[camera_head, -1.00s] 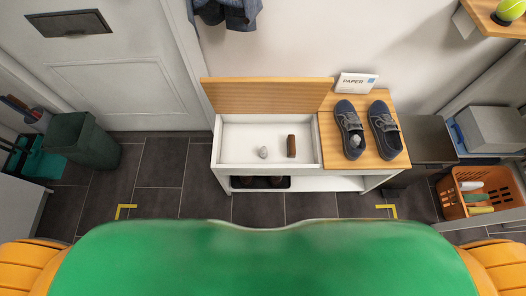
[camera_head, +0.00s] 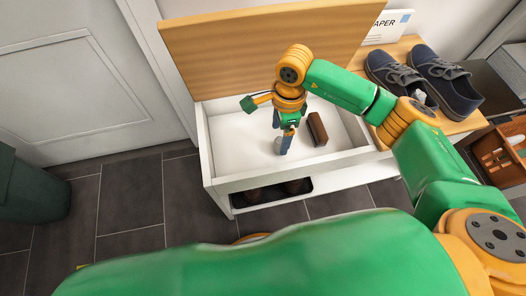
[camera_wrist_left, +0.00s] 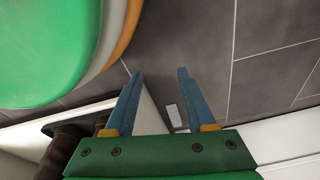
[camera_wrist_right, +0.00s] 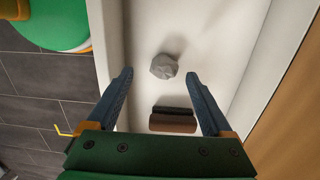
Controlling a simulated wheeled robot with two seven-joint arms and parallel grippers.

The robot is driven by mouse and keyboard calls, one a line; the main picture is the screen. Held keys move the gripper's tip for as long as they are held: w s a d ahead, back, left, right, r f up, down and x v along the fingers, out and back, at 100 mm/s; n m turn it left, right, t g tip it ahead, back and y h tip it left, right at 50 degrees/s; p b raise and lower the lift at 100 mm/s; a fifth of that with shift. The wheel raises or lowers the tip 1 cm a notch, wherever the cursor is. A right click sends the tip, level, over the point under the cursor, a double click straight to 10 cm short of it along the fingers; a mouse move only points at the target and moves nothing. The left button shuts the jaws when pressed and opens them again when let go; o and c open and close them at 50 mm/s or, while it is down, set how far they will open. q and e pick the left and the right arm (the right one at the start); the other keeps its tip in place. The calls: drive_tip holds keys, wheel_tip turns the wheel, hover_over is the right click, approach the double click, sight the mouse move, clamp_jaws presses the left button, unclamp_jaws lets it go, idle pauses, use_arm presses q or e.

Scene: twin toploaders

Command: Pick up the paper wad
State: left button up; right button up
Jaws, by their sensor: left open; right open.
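A crumpled grey paper wad (camera_wrist_right: 163,66) lies on the white floor of the bench's open compartment. In the head view the wad (camera_head: 278,146) is partly hidden by my right gripper (camera_head: 285,143). In the right wrist view my right gripper (camera_wrist_right: 158,76) is open and empty, pointing down, with the wad just ahead of its fingertips, roughly centred between them. I cannot tell the height left above the wad. A second small whitish lump (camera_head: 418,97) shows in a shoe. My left gripper (camera_wrist_left: 160,72) is open and empty, above the floor tiles.
A brown block (camera_head: 317,129) lies right of the wad. The compartment has white walls (camera_head: 250,179) and a raised wooden lid (camera_head: 265,45) behind. Dark shoes (camera_head: 446,78) and a PAPER sign (camera_head: 389,27) stand on the bench's right. A dark bin (camera_head: 30,188) is at left.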

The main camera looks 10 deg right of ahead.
drive_tip(key=shift+h, duration=0.3)
drive_tip(key=f, duration=0.2)
drive_tip(key=f+b, duration=0.1)
drive_tip(key=f, duration=0.1)
drive_tip(key=d+f, duration=0.1)
drive_tip(key=f, duration=0.1)
drive_tip(key=shift+w+d+b, duration=0.1)
drive_tip(key=shift+w+b, duration=0.15)
drive_tip(key=shift+b, duration=0.1)
drive_tip(key=shift+f, duration=0.25)
use_arm(q)
drive_tip(key=w+r, duration=0.1)
drive_tip(key=w+d, duration=0.1)
drive_tip(key=shift+w+d+r, duration=0.15)
drive_tip(key=shift+w+r, duration=0.15)
drive_tip(key=shift+r, duration=0.1)
use_arm(e)
clamp_jaws()
